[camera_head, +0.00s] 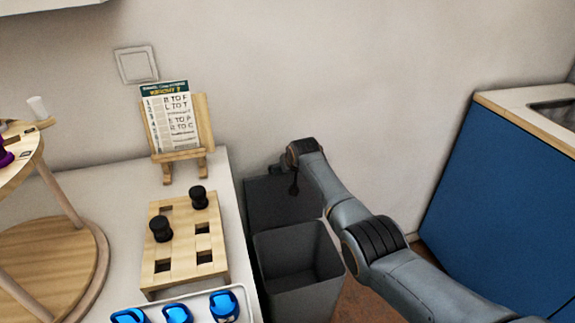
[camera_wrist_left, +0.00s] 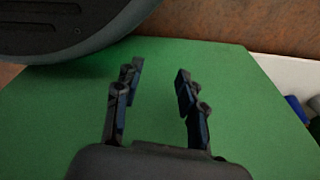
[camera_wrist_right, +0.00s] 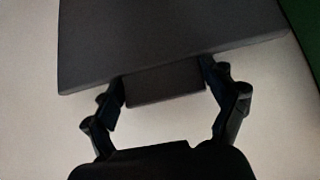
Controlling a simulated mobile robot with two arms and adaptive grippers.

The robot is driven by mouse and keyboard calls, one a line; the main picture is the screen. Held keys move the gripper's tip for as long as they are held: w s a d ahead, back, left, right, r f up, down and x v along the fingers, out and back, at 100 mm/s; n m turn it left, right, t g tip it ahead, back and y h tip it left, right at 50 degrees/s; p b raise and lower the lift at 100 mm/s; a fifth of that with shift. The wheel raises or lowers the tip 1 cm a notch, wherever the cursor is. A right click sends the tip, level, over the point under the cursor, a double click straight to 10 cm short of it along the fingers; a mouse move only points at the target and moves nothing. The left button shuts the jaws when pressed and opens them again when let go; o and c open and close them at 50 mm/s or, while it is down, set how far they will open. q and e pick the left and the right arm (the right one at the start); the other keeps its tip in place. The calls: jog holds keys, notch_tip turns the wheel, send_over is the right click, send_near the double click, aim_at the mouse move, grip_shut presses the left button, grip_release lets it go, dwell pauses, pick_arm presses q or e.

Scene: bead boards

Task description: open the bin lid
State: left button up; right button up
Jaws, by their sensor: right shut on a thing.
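The grey bin (camera_head: 298,287) stands on the floor right of the white table, and its open top shows an empty-looking inside. Its dark lid (camera_head: 265,203) is raised, standing up at the bin's back edge near the wall. My right gripper (camera_head: 292,187) is at the lid's upper edge. In the right wrist view, the right gripper (camera_wrist_right: 165,83) is shut on a tab of the lid (camera_wrist_right: 170,30). My left gripper (camera_wrist_left: 158,85) is open and empty above a green surface, out of the head view.
The white table (camera_head: 235,225) holds a wooden board (camera_head: 178,270) with two black pegs, a card on a stand (camera_head: 170,120), and a tray with blue items (camera_head: 178,314). A round wooden stand (camera_head: 60,260) is at left. A blue cabinet (camera_head: 500,185) is at right.

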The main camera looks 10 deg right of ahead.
pick_arm(q)
jog(key=shift+s+f, duration=0.2)
jog(key=shift+f, duration=0.1)
pick_arm(e)
jog(key=shift+f, duration=0.1)
jog(key=o, duration=1.5)
jog(key=shift+w, duration=0.1)
jog(key=v, duration=1.2)
jog(key=shift+f, duration=0.1)
